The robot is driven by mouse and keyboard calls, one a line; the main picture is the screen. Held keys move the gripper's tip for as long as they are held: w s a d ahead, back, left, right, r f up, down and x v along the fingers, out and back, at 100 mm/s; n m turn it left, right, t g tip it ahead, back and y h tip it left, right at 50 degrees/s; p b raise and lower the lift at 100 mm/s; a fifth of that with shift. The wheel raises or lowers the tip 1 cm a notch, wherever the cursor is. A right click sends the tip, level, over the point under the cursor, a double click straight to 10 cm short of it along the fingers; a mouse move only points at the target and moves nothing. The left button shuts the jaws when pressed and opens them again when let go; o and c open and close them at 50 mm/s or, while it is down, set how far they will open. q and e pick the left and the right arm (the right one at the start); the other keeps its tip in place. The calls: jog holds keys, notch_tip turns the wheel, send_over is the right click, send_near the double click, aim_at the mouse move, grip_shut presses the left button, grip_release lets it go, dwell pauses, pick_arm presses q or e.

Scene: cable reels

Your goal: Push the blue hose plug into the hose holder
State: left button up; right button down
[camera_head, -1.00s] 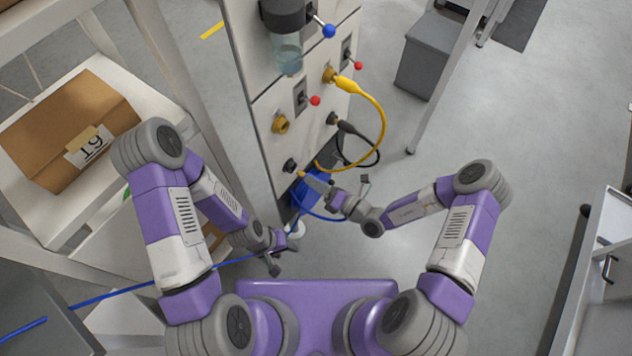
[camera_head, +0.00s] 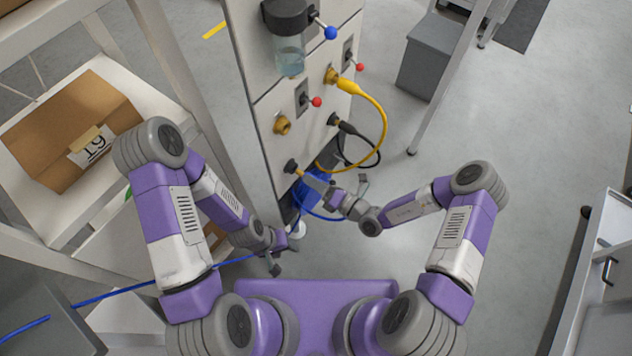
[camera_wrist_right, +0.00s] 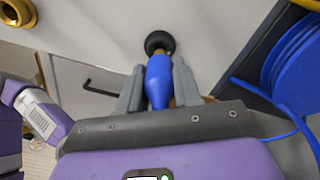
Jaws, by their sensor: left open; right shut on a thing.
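The blue hose plug (camera_wrist_right: 159,84) is between the two fingers of my right gripper (camera_wrist_right: 159,88), which is shut on it. Its front end meets the dark round hose holder (camera_wrist_right: 159,42) on the cabinet front; how deep it sits is hidden. In the head view, the holder (camera_head: 291,166) is low on the cabinet panel and my right gripper (camera_head: 331,190) is just right of and below it. My left gripper (camera_head: 283,257) is open and empty, lower left, apart from the holder and near the blue hose.
The blue reel (camera_wrist_right: 297,62) and its hose are right of the plug. A yellow hose (camera_head: 382,115) and a black cable (camera_head: 365,135) arc from upper ports. A brass port (camera_head: 282,125) is above the holder. A shelf with a carton (camera_head: 62,125) stands left; open floor lies right.

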jog(key=shift+x, duration=1.25)
jog(key=c, duration=0.7)
grip_release()
